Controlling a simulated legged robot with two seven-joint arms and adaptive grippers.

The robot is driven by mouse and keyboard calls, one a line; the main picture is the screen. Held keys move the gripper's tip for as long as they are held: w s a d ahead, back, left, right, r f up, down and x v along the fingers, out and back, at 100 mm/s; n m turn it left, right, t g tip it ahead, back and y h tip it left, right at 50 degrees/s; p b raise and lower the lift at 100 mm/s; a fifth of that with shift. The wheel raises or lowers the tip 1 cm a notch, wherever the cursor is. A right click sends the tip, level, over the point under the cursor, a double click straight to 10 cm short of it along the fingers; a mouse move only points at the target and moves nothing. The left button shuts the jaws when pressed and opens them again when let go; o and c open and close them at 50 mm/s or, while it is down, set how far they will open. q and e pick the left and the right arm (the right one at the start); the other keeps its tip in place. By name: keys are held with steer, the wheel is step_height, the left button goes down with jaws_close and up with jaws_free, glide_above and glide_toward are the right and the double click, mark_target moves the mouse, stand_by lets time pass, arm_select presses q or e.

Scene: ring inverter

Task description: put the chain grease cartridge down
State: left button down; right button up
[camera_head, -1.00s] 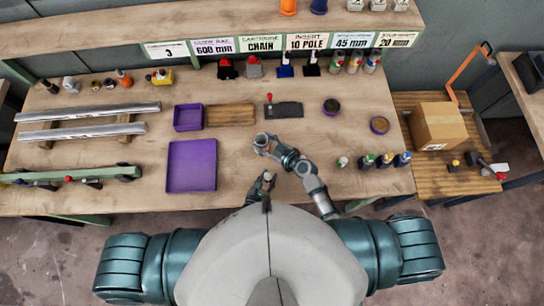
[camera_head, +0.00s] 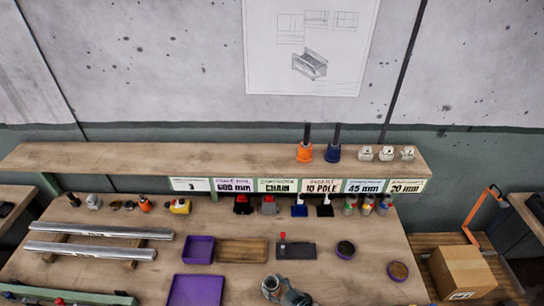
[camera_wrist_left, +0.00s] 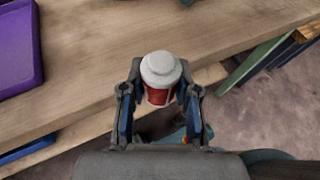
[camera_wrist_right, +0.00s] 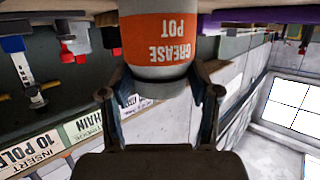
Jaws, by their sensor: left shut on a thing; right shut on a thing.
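In the left wrist view my left gripper (camera_wrist_left: 158,100) is shut on a small red cartridge with a white cap (camera_wrist_left: 161,68). It holds it near the bench's front edge, and its label is not readable. In the right wrist view my right gripper (camera_wrist_right: 160,88) is shut on a grey pot with an orange label reading GREASE POT (camera_wrist_right: 160,40). In the head view my right gripper (camera_head: 284,289) and the pot show at the bottom edge, over the workbench (camera_head: 215,280). My left gripper is outside the head view.
Purple trays (camera_head: 196,291), a wooden board (camera_head: 242,251), a dark plate (camera_head: 296,250) and two round dishes lie on the bench. Metal rails (camera_head: 91,250) lie at left. A labelled shelf (camera_head: 120,160) runs along the back. A cardboard box (camera_head: 461,272) stands at right.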

arm_select(q)
steer(key=w+d, duration=0.1)
steer(key=w, duration=0.4)
steer(key=w+d+f, duration=0.1)
steer(key=w, duration=0.3)
steer(key=w+d, duration=0.1)
steer(key=w, duration=0.4)
steer(key=shift+w+f, duration=0.3)
steer(key=shift+f, duration=0.1)
steer(key=shift+w+d, duration=0.3)
steer(key=shift+w, duration=0.25)
steer(key=w, duration=0.1)
steer(key=w+d, duration=0.1)
steer(key=w, duration=0.1)
steer(key=shift+w+d+f, duration=0.2)
steer(key=shift+d, duration=0.1)
steer(key=shift+f, duration=0.6)
steer(key=c, duration=0.8)
jaws_free()
steer(key=shift+f, duration=0.1)
steer(key=shift+c, duration=0.2)
